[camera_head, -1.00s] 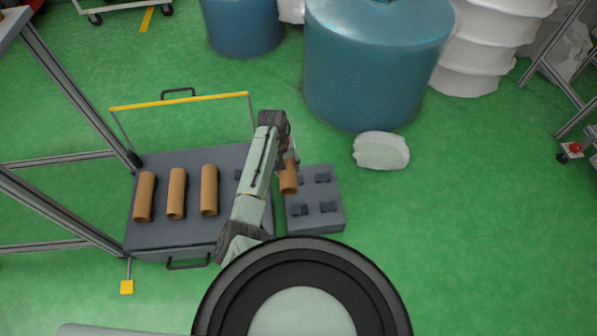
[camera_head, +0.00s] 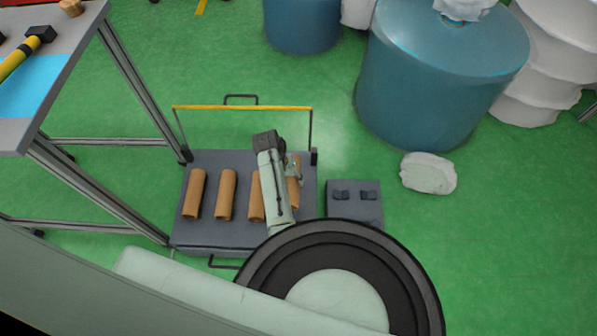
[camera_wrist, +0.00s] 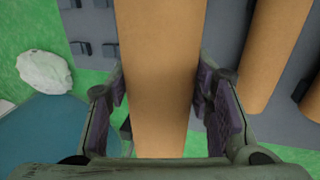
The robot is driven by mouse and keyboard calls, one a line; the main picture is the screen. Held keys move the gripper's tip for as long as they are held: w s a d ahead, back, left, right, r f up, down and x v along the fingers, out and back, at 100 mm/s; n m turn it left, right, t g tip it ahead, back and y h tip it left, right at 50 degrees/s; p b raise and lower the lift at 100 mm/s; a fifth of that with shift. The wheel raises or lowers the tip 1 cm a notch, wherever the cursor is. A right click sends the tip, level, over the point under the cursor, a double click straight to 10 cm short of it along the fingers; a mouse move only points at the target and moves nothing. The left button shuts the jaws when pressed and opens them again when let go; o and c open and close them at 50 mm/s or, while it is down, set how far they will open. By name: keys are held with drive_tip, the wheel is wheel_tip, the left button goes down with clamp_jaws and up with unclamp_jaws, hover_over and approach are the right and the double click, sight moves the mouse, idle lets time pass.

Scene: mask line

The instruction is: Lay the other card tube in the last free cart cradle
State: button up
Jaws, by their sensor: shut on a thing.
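My gripper (camera_wrist: 160,110) is shut on a brown card tube (camera_wrist: 158,60), with a finger pad on each side of it in the wrist view. In the head view the held tube (camera_head: 293,185) is at the right end of the cart (camera_head: 210,237), partly hidden by my arm. I cannot tell whether it touches its cradle. Three other card tubes lie on the cart side by side to the left: one at the far left (camera_head: 194,194), one in the middle (camera_head: 226,194) and one beside my arm (camera_head: 256,200).
A low grey block (camera_head: 356,211) with small empty cradles stands right of the cart. A blue drum (camera_head: 430,85) and a pale lump (camera_head: 428,173) are behind it. A metal-framed table (camera_head: 70,45) with a hammer (camera_head: 25,52) stands left. Green floor is clear at the right.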

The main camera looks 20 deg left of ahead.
drive_tip(key=shift+s+f+b, duration=0.1)
drive_tip(key=shift+f+b, duration=3.55)
drive_tip(key=shift+b, duration=0.1)
drive_tip(key=shift+a+b+x, duration=0.2)
drive_tip(key=shift+b+x, duration=0.3)
drive_tip(key=shift+x, duration=0.4)
drive_tip(key=shift+a+b+x, duration=0.2)
drive_tip(key=shift+b+x, duration=0.3)
drive_tip(key=shift+x, duration=0.4)
drive_tip(key=shift+s+f, duration=0.1)
drive_tip(key=shift+f, duration=0.5)
drive_tip(key=o, duration=1.2)
drive_tip(key=shift+o, duration=0.2)
drive_tip(key=shift+r, duration=0.1)
